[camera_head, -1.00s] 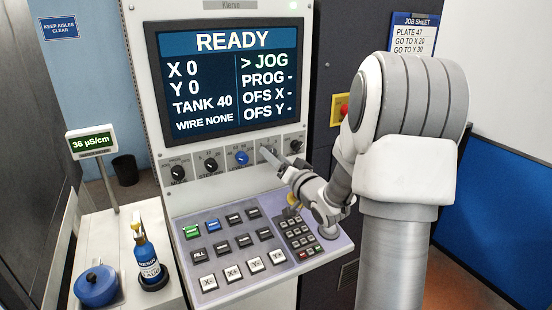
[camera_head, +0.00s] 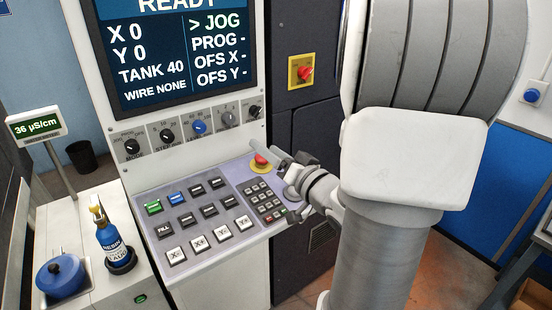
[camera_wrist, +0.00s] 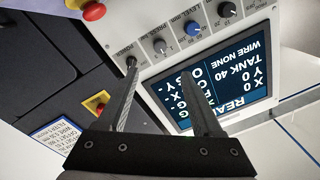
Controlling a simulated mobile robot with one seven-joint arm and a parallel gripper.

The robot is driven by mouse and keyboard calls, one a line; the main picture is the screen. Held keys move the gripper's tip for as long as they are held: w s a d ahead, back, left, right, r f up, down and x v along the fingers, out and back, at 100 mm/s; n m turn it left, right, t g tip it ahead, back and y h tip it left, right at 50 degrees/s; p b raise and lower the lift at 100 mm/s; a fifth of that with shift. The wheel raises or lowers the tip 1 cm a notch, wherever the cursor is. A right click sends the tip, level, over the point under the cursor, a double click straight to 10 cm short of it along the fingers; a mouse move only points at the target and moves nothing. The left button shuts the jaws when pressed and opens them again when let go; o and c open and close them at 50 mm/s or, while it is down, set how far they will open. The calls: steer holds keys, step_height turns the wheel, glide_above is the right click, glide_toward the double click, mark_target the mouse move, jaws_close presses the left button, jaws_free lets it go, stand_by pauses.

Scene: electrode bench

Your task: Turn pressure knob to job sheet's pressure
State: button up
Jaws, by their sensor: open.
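A row of knobs runs under the screen: two black ones at left, a blue one (camera_head: 199,128), a grey one (camera_head: 227,118) and a black one (camera_head: 254,111) at right. My gripper (camera_head: 292,157) is open and empty, in front of the panel's right side near the red stop button. In the wrist view, the gripper (camera_wrist: 160,80) points at the row's end, with the black knob (camera_wrist: 131,62) by one fingertip and the grey knob (camera_wrist: 160,46) beyond the gap. A job sheet (camera_wrist: 57,140) appears at lower left there, too small to read.
The screen (camera_head: 180,45) reads READY, X 0, Y 0, TANK 40. The red stop button (camera_head: 262,160) stands close to my gripper. A keypad panel (camera_head: 205,215) slopes below the knobs. A red switch on yellow (camera_head: 303,72) is on the dark cabinet. A blue bottle (camera_head: 112,245) stands left.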

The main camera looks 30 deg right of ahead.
steer(key=shift+s+f+b, duration=0.2)
steer(key=shift+f+b, duration=0.05)
steer(key=shift+b, duration=0.8)
steer(key=shift+s+r+b, duration=0.15)
steer(key=shift+s+b, duration=0.9)
steer(key=shift+b, duration=1.25)
steer(key=shift+r, duration=0.1)
